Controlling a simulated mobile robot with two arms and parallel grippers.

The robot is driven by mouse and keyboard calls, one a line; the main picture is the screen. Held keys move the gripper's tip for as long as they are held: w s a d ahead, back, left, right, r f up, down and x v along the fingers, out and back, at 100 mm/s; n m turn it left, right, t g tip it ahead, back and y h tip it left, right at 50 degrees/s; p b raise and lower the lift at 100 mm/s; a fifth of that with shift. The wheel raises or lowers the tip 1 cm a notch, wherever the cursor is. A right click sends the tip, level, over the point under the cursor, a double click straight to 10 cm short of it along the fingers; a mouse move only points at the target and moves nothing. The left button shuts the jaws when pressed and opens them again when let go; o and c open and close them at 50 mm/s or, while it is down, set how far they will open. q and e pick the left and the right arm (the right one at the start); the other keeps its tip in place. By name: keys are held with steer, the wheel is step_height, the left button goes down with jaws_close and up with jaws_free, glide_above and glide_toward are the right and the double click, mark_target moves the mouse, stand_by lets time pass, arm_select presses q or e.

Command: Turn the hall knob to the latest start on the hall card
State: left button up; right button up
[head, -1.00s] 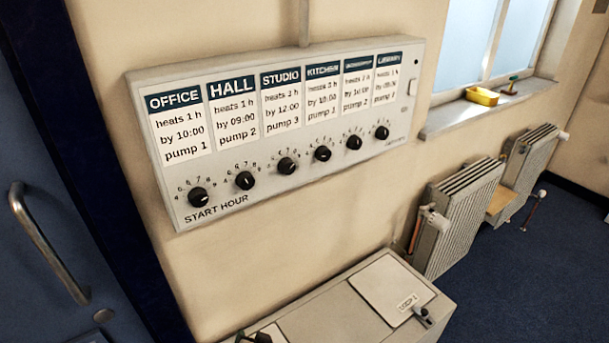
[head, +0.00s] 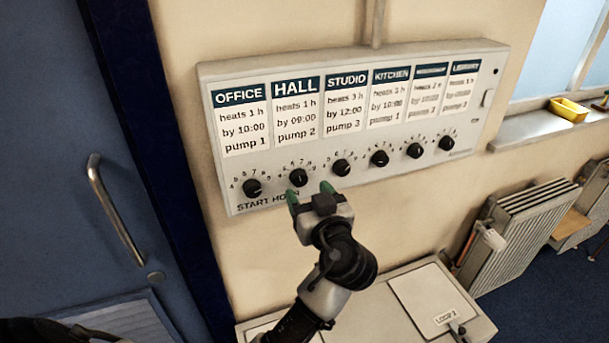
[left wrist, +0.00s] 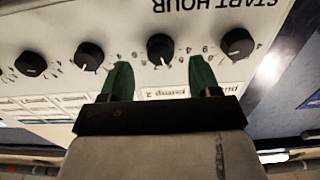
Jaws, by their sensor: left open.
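The hall card (head: 296,108) on the wall panel reads "HALL, heats 1 h, by 09:00, pump 2". The hall knob (head: 298,177), black and round, sits below it, with small hour numbers around its top. Its exact setting is too small to read. My left gripper (head: 309,192) is open just below and right of the hall knob in the head view. In the left wrist view, turned upside down, the hall knob (left wrist: 160,46) shows between the open green fingertips (left wrist: 160,62), apart from both. My right gripper is not in view.
The office knob (head: 252,188) and the studio knob (head: 341,167) flank the hall knob closely. A grey cabinet (head: 385,290) stands below the panel. A blue door (head: 75,120) is at left; radiators (head: 515,235) and a sill with a yellow tray (head: 568,109) are at right.

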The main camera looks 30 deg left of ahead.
mark_target(301, 182)
arm_select(q)
steer(key=shift+p+x, duration=0.5)
steer(key=shift+x, duration=1.4)
steer(key=c, duration=0.9)
